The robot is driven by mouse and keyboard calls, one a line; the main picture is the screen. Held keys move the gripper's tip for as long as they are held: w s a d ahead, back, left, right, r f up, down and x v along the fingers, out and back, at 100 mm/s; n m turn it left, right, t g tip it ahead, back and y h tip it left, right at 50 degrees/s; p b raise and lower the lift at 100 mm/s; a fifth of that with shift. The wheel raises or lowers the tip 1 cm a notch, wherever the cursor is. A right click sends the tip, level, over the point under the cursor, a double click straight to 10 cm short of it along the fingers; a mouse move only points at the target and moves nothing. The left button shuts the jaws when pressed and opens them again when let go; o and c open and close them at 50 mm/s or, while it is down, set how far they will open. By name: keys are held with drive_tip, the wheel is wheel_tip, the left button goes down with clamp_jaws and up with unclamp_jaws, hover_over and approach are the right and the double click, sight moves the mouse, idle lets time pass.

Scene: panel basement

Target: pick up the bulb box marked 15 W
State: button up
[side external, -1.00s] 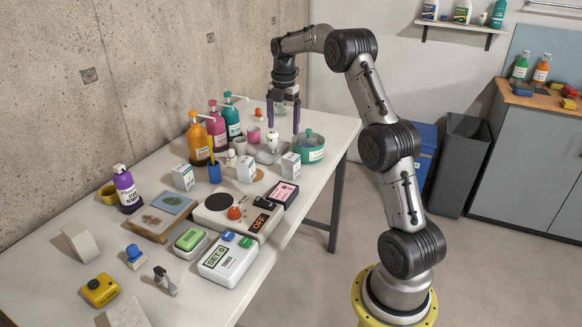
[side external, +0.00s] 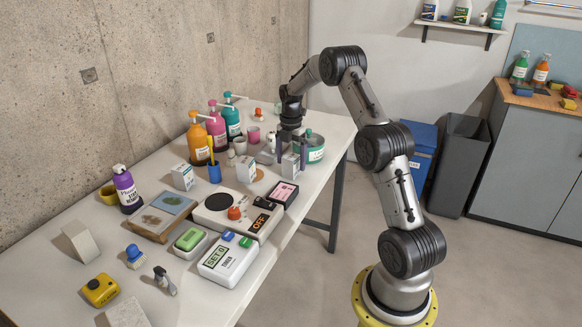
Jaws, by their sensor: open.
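Several small white boxes, like bulb boxes, stand on the table; their markings are too small to read, so I cannot tell which is 15 W. One box (side external: 183,177) is at the left, one (side external: 245,170) in the middle, and one (side external: 290,167) at the right. My gripper (side external: 291,157) points down at the right box, open, with its fingers seeming to be on either side of the box's upper part. Whether they touch it cannot be told. The white bulb-like item (side external: 271,142) behind is partly hidden by my gripper.
A grey tray (side external: 265,157) and cups (side external: 240,145) are close on the left. Pump bottles (side external: 198,140) stand by the wall. A black-and-pink device (side external: 284,194) lies in front.

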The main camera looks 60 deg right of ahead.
drive_tip(key=shift+f, duration=1.45)
drive_tip(key=shift+c, duration=0.3)
drive_tip(key=c, duration=1.4)
drive_tip(key=shift+r, duration=0.1)
